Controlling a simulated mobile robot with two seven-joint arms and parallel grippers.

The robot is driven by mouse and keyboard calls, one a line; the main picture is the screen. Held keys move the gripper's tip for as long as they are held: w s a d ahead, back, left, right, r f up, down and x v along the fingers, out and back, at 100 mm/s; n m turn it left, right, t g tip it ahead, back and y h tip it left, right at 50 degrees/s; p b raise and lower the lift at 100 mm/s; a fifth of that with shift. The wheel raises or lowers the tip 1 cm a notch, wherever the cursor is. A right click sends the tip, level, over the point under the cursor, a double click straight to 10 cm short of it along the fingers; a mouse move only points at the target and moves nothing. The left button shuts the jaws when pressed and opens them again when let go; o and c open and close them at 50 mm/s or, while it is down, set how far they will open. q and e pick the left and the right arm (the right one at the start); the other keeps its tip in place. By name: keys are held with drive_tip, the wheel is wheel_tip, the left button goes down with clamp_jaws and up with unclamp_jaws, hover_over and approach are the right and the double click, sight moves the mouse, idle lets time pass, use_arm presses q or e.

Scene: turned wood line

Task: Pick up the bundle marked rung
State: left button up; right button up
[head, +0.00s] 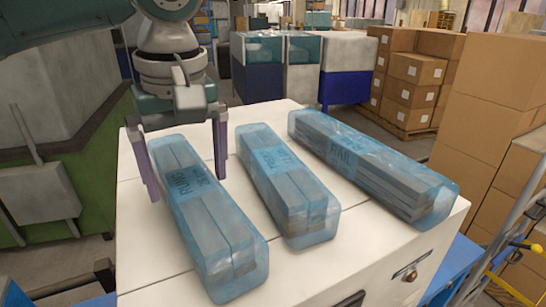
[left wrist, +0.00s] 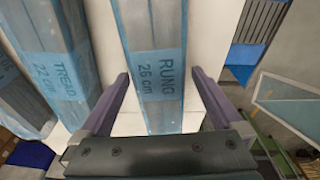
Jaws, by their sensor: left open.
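The rung bundle (head: 212,236) is a long pack of wooden bars in bluish clear wrap, lying leftmost of three on the white worktop. Its blue label reads RUNG 26 cm in the left wrist view (left wrist: 160,75). My left gripper (head: 187,186) is open over the bundle's far part, one finger on each side of it. The fingers look apart from its sides; how low they reach is hard to tell. The tread bundle (head: 290,192), marked TREAD 22 cm in the left wrist view (left wrist: 60,75), lies to its right. My right gripper is not in view.
The longer rail bundle (head: 375,166) lies at the right of the white worktop (head: 155,280). Stacked cardboard boxes (head: 500,100) stand at the right. A green machine (head: 85,170) is at the left. Bare worktop shows between the bundles.

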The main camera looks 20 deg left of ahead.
use_arm(q)
drive_tip(key=shift+w+a+f, duration=0.15)
drive_tip(key=shift+f, duration=1.05)
clamp_jaws()
